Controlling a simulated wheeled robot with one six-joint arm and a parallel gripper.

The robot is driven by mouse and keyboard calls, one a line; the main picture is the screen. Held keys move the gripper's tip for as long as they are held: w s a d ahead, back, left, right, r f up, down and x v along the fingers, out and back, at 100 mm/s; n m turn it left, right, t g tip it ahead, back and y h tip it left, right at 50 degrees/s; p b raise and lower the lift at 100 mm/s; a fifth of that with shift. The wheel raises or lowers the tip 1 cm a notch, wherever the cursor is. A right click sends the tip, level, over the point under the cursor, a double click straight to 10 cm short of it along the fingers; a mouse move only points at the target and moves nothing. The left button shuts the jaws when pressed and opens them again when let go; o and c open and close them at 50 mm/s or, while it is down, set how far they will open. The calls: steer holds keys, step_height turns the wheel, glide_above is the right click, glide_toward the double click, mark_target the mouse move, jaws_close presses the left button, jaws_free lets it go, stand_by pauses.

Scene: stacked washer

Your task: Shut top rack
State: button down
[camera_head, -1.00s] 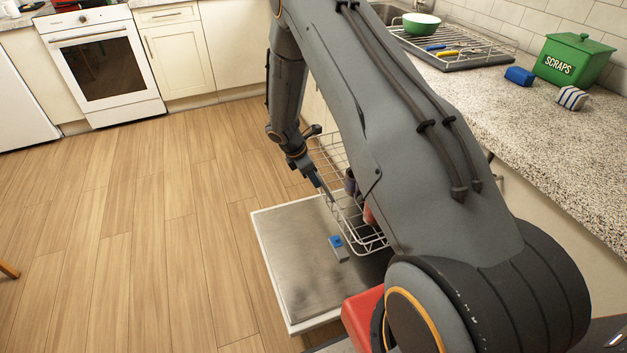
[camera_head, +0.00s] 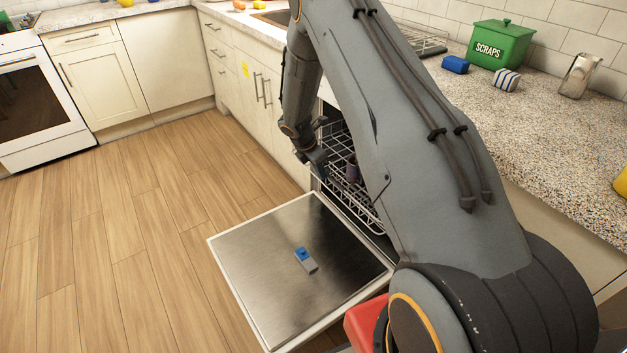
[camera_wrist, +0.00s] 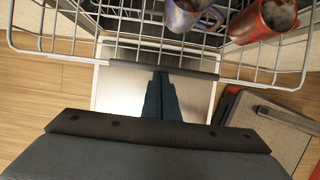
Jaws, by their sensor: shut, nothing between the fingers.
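The top rack (camera_head: 344,148) is a wire basket at the mouth of the dishwasher, partly hidden behind my arm in the head view. In the wrist view its front rail (camera_wrist: 95,59) crosses the frame above my fingers. A purple mug (camera_wrist: 188,15) and a red mug (camera_wrist: 265,18) stand in the rack. My gripper (camera_wrist: 161,78) is shut and empty, its tips at the front rail's grey middle section; I cannot tell whether they touch. In the head view my gripper (camera_head: 321,170) is at the rack's front, its tips hard to see.
The dishwasher door (camera_head: 255,270) is folded down flat below the rack, with a blue-and-grey dispenser (camera_head: 306,260) on it. The counter (camera_head: 560,130) at right bears a green scraps bin (camera_head: 500,45). Open wooden floor (camera_head: 130,230) lies to the left.

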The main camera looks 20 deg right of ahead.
steer(key=d, duration=0.2)
steer(key=w+d, duration=0.1)
steer(key=d, duration=0.1)
steer(key=d+b, duration=0.1)
steer(key=d, duration=0.2)
steer(key=shift+w+d, duration=0.1)
steer(key=shift+w, duration=0.2)
